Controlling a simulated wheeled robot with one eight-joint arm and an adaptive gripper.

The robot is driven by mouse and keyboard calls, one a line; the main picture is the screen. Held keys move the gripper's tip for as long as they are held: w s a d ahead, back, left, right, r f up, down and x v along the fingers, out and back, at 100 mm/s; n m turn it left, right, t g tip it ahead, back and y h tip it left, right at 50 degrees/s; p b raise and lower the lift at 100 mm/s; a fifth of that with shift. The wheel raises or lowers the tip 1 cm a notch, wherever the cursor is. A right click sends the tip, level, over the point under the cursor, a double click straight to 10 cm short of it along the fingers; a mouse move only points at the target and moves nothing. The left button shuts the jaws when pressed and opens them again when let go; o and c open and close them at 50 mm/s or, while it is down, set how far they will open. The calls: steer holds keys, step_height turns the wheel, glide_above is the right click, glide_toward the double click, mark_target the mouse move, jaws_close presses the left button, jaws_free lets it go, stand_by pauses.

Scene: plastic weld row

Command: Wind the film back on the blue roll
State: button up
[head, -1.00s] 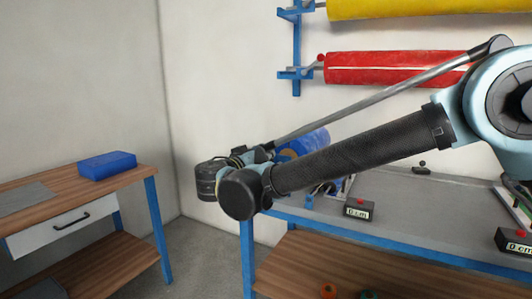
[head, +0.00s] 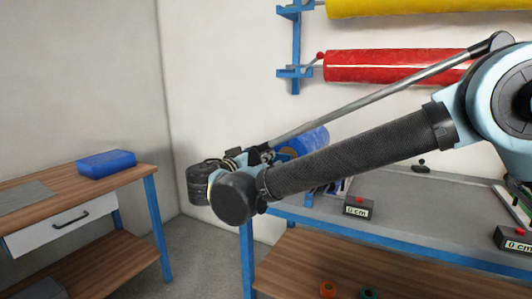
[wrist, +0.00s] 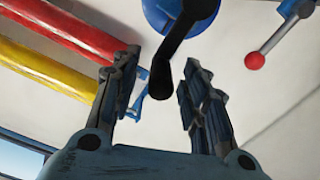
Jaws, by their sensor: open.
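The blue roll (head: 308,140) sits on the bench's left end in the head view, partly hidden behind my arm. Its blue end (wrist: 170,12) shows at the top of the wrist view. A black crank handle (wrist: 180,42) stands out in front of that end, pointing toward my gripper (wrist: 160,60). My gripper is open, and in the wrist view the handle's tip appears between its two fingers. I cannot tell whether either finger touches it. In the head view the fingers are mostly hidden behind my arm. The film's edge cannot be made out.
A red-knobbed lever (wrist: 256,60) is right of my fingers in the wrist view. Red (head: 400,66) and yellow (head: 420,7) rolls hang on the wall. A side table (head: 130,180) with a blue box (head: 106,164) stands left.

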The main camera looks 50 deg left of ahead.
steer(key=v, duration=0.9)
steer(key=shift+s, duration=0.25)
